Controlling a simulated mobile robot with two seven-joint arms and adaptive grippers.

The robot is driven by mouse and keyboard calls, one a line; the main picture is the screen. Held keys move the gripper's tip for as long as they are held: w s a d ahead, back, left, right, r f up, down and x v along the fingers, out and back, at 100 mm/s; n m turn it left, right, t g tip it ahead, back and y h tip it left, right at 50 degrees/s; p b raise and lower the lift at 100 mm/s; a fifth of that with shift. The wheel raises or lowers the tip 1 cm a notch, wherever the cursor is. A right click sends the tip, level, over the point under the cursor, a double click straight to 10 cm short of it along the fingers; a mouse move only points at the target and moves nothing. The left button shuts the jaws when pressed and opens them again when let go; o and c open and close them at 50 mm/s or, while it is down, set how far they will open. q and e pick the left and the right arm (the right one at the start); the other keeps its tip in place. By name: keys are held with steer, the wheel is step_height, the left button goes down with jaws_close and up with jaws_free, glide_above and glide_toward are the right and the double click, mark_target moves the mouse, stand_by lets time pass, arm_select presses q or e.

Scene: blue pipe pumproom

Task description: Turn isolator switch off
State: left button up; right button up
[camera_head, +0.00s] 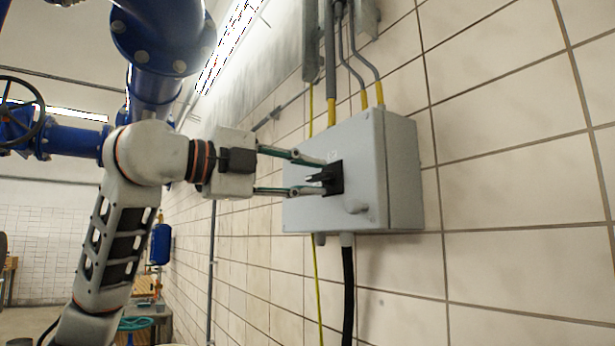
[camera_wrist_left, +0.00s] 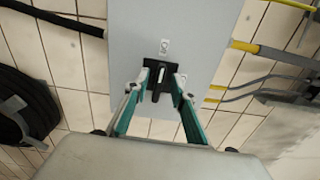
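The isolator switch (camera_head: 325,179) is a black rotary handle on a black plate, on the front of a grey wall box (camera_head: 362,168). In the left wrist view the black switch handle (camera_wrist_left: 157,84) shows below a small label on the grey box face (camera_wrist_left: 200,32). My left gripper (camera_head: 322,177) reaches in from the left, its fingers apart above and below the handle. In the left wrist view the left gripper's fingertips (camera_wrist_left: 160,80) lie on either side of the handle; whether they touch it is unclear. My right gripper is in neither view.
Grey conduits with yellow ends (camera_head: 363,101) enter the box top. A black cable (camera_head: 348,290) and a yellow-green wire (camera_head: 315,270) run down below. The tiled wall (camera_head: 510,150) right of the box is clear. Blue pipes with a handwheel (camera_head: 20,113) stand at left.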

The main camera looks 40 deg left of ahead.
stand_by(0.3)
arm_select(q)
steer(key=v, duration=1.1)
steer(key=shift+s+a, duration=0.2)
steer(key=shift+s, duration=0.15)
steer(key=shift+f, duration=0.1)
